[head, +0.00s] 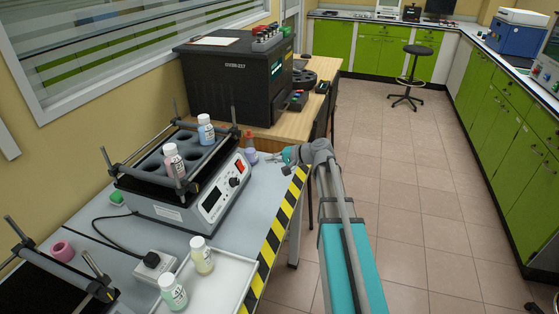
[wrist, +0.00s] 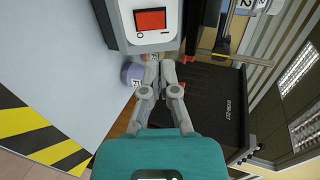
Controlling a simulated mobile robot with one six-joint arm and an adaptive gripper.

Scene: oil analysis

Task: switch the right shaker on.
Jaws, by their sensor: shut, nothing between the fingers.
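The right shaker (head: 160,208) stands on the grey bench, with a white front panel carrying a dark display, a knob and a red rocker switch (head: 240,166). Its rack holds two capped bottles, one pink (head: 174,162) and one blue (head: 206,131). The red switch also shows large at the top of the wrist view (wrist: 151,19). My gripper (head: 270,157) is shut and empty, just right of the panel's switch end. In the wrist view its fingertips (wrist: 160,64) lie just below the panel edge, apart from the switch. I cannot tell which way the rocker is set.
A small purple-lidded container (head: 251,155) stands beside my fingertips. A black machine (head: 235,80) stands behind on a wooden table. Another shaker (head: 45,285) is at the lower left. A white tray (head: 225,272) holds two bottles. Striped tape marks the bench edge.

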